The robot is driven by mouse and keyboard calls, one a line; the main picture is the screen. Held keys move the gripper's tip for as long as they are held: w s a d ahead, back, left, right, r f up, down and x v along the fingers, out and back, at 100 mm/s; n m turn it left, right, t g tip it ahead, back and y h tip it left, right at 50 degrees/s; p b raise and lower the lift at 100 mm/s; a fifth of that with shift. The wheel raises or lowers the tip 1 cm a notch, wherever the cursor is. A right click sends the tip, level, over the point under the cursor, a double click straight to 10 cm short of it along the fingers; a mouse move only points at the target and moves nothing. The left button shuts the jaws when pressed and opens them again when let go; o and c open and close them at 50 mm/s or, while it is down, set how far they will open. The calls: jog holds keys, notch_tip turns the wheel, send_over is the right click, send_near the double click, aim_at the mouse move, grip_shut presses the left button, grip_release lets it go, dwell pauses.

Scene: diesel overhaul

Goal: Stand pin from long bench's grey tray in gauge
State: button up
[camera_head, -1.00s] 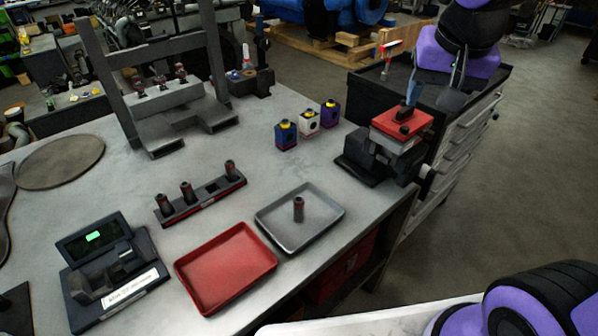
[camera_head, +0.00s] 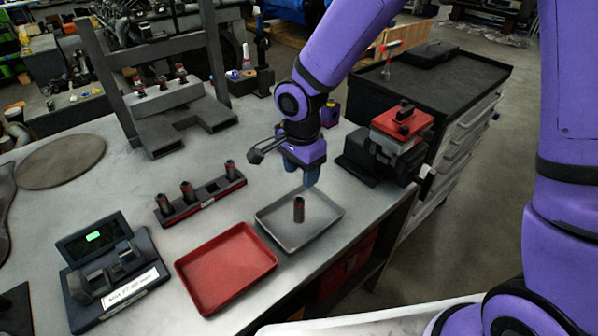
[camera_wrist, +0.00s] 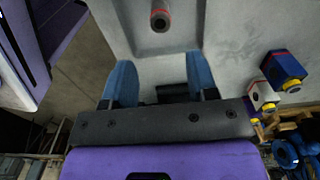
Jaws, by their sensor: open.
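The pin (camera_head: 299,209) is a short dark cylinder with a reddish band, standing upright in the grey tray (camera_head: 268,235) on the long bench. In the wrist view the pin (camera_wrist: 160,20) shows at the top, beyond and between my fingertips. My gripper (camera_head: 303,180) is open and empty, with blue fingers, above the back of the grey tray and apart from the pin; its fingers also show in the wrist view (camera_wrist: 160,80). The gauge (camera_head: 112,275), a dark device with a small green-lit screen and a white label, sits at the bench's left front.
A red tray (camera_head: 225,268) lies left of the grey tray. A dark rack (camera_head: 200,198) holding several similar pins stands behind it. Bench between rack and gauge is clear.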

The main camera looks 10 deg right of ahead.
aim_at(299, 199)
jog(key=shift+a+f, duration=0.3)
jog(key=shift+f, duration=4.55)
jog(key=shift+c, duration=0.4)
jog(key=c, duration=0.8)
jog(key=shift+r, duration=2.75)
